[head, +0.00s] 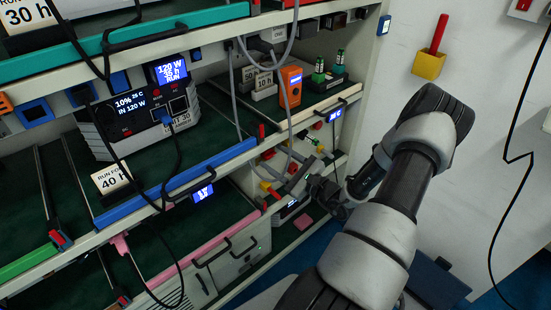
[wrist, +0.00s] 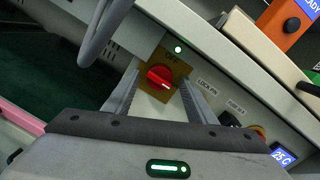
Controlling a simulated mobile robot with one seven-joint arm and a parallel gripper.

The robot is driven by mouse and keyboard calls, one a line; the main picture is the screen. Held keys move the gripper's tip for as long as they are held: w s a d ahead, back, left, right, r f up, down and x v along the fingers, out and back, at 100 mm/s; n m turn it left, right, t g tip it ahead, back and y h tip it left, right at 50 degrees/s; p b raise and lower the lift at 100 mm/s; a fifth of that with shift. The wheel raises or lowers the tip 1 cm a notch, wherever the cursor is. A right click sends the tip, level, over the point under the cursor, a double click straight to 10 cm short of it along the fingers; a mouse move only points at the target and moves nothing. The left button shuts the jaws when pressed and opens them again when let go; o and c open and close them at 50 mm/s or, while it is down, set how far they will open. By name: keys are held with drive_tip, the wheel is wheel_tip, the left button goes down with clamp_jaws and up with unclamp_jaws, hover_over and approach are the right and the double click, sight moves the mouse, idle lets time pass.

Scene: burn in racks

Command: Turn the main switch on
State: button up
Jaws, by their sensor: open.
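The main switch (wrist: 160,77) is a red rotary knob on a yellow plate in the wrist view. The plate has lettering above the knob that looks like "OFF", and a pale mark on the knob points to the lower right. My gripper (wrist: 159,92) is open, with one finger on each side of the knob; I cannot tell whether either touches it. A small green light (wrist: 178,49) glows above the plate. In the head view my gripper (head: 302,182) is at the rack's front edge, and the switch cannot be made out clearly there.
A grey cable (wrist: 103,35) hangs close on the left. An orange device (head: 290,87) stands on the shelf above. The rack's pink-edged drawer (head: 215,243) is below left.

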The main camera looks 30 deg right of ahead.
drive_tip(key=p+v, duration=0.2)
drive_tip(key=v, duration=1.5)
drive_tip(key=shift+s, duration=0.25)
drive_tip(key=shift+r, duration=0.1)
